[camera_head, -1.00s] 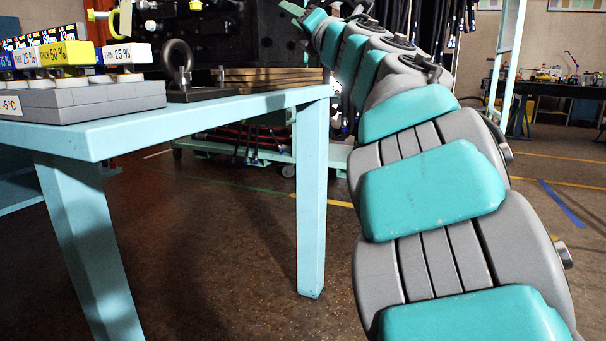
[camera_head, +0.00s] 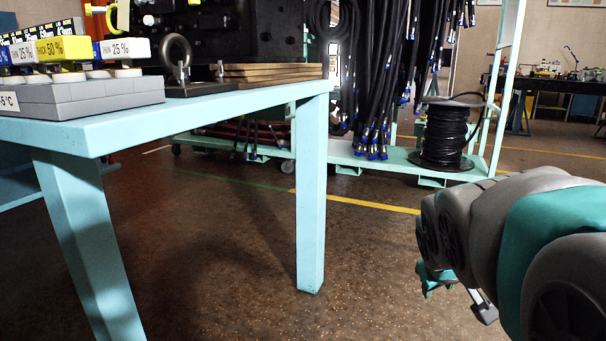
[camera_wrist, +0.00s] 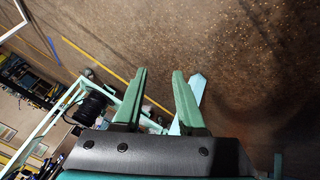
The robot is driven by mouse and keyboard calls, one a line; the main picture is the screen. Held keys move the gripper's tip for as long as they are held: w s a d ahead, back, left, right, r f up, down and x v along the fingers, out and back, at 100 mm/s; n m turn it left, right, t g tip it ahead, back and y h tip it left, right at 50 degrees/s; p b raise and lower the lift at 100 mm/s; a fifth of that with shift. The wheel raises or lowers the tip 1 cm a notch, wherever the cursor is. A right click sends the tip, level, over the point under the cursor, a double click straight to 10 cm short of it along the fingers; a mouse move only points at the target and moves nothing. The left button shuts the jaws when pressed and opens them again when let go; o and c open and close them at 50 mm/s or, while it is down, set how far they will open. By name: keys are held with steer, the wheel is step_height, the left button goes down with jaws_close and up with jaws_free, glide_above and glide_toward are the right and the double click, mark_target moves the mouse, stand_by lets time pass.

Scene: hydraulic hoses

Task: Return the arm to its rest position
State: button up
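My arm is folded low at the right edge of the head view, clear of the table. My gripper (camera_wrist: 160,72) shows in the wrist view with its two green fingers apart and nothing between them. Bare brown floor (camera_wrist: 215,40) lies beyond the fingertips. In the head view, a small green part below my arm (camera_head: 435,280) looks like the gripper's fingers, but the arm hides most of it.
A light-blue table (camera_head: 200,110) stands at left, bearing a grey block with labelled pieces (camera_head: 80,98) and a metal ring (camera_head: 177,55). Behind are a rack with black hoses (camera_head: 375,90) and a hose spool (camera_head: 445,135). Floor between table and arm is free.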

steer(key=s+a+f+m+g+y, duration=0.1)
steer(key=s+a+f+g, duration=0.25)
steer(key=s, duration=0.55)
steer(key=s+a+f+m+g+y, duration=0.1)
steer(key=s+a+f+g, duration=0.1)
steer(key=s+f, duration=0.5)
steer(key=s+a+f+g+y, duration=0.1)
steer(key=s+a+f+g, duration=0.15)
steer(key=s, duration=0.75)
step_height(320, 180, up, 12)
steer(key=p, duration=1.2)
steer(key=shift+a+r, duration=0.2)
steer(key=shift+a, duration=0.05)
